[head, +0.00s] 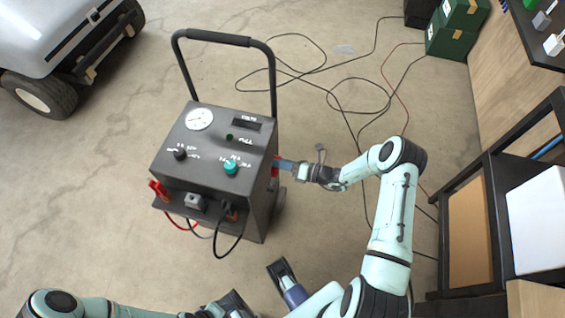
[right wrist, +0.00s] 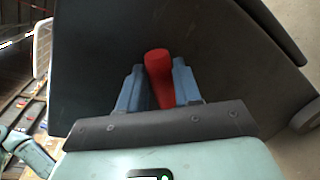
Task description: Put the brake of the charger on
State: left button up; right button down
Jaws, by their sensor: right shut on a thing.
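The charger (head: 205,150) is a dark grey wheeled box with a tall handle, standing in the middle of the head view. Its brake lever is a red grip (right wrist: 158,75) on the charger's right side. In the head view only a little red (head: 275,166) shows beside my fingers. My right gripper (head: 283,165) reaches in from the right. Its blue fingers (right wrist: 158,88) are shut on the red lever, one on each side, close to the charger's dark side wall (right wrist: 105,55).
The charger's front shelf (head: 175,206) carries red and black clamps with hanging cables. Loose cables (head: 330,85) lie on the floor behind and to the right. A white cart (head: 60,40) stands at the upper left. A shelf rack (head: 490,240) stands at the right.

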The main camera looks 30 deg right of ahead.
jog(key=shift+s+a+f, duration=0.1)
jog(key=shift+s+f, duration=0.1)
jog(key=shift+f, duration=0.05)
jog(key=c, duration=1)
grip_release()
jog(key=shift+o, duration=1.1)
jog(key=shift+r, duration=0.1)
jog(key=p+v, duration=0.1)
jog(key=v, duration=1.2)
jog(key=shift+d, duration=0.2)
jog(key=shift+a, duration=0.1)
